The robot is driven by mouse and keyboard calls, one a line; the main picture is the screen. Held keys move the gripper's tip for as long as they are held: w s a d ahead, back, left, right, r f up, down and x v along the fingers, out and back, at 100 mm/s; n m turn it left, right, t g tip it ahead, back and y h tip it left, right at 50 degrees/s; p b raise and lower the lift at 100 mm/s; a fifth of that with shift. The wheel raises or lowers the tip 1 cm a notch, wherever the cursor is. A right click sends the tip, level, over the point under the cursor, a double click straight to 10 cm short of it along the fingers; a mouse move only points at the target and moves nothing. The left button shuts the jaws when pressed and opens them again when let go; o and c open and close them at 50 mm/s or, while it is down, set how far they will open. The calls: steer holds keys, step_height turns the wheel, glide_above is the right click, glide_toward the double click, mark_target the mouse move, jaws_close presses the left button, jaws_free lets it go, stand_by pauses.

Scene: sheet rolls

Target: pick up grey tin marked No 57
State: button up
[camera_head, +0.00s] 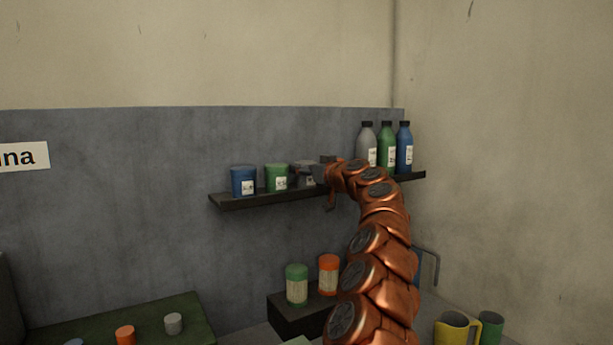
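A grey tin (307,181) with a white label stands on the wall shelf, to the right of a green tin (276,178) and a blue tin (243,181). The label is too small to read. My gripper (311,171) is at the grey tin, reaching in from the right, and it covers part of the tin. The fingers are small and blend with the grey tin, so I cannot tell whether they are open, touching it or shut on it.
Grey (367,146), green (387,148) and blue (404,149) bottles stand at the right end of the shelf (238,203), behind my arm. Below are green (296,285) and orange (328,275) jars and, lower right, a yellow mug (452,331).

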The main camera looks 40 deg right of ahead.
steer(key=c, duration=0.6)
